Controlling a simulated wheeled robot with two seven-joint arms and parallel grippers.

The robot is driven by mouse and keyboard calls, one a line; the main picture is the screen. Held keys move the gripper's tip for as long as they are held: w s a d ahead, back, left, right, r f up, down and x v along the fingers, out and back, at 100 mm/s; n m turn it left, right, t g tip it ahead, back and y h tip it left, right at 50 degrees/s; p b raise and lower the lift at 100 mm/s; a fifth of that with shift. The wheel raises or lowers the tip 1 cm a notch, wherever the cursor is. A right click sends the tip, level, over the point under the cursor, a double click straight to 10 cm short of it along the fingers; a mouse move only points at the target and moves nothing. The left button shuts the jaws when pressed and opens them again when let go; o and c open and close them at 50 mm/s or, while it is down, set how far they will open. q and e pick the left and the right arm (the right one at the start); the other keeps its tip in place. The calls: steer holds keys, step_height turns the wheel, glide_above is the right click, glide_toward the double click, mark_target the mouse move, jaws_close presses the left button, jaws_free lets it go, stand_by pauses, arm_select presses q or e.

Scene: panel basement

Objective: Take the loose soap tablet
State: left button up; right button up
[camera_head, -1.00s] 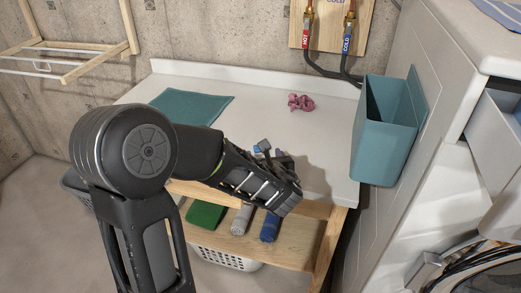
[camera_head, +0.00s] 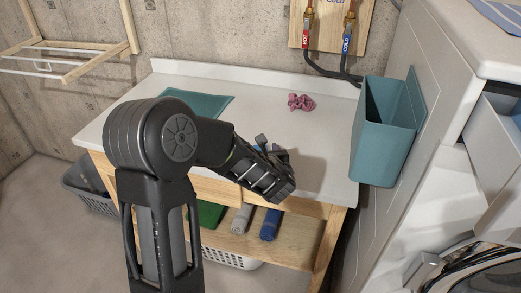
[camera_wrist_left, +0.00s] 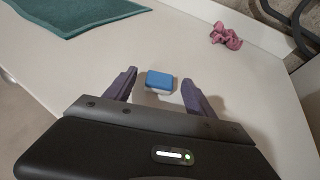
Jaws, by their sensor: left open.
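The soap tablet, a small block with a blue top and white lower part (camera_wrist_left: 160,80), lies on the white worktop (camera_wrist_left: 85,75) in the left wrist view. My left gripper (camera_wrist_left: 159,77) is open and empty, its two purple-grey fingers on either side of the near side of the tablet, with gaps to both. I cannot tell its exact height above the top. In the head view my left gripper (camera_head: 272,148) is over the worktop's front part, and the tablet is mostly hidden behind it. My right gripper is not in view.
A teal cloth (camera_head: 200,103) lies at the worktop's back left and a pink scrunchie (camera_head: 300,102) at the back. A teal bin (camera_head: 382,140) hangs on the white machine at right. Rolled towels (camera_head: 270,224) lie on the lower shelf. The worktop around the tablet is clear.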

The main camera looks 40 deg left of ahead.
arm_select(q)
steer(key=shift+c, duration=0.4)
jaws_close()
steer(key=shift+r, duration=0.1)
step_height(320, 180, up, 10)
steer(key=shift+p, duration=0.45)
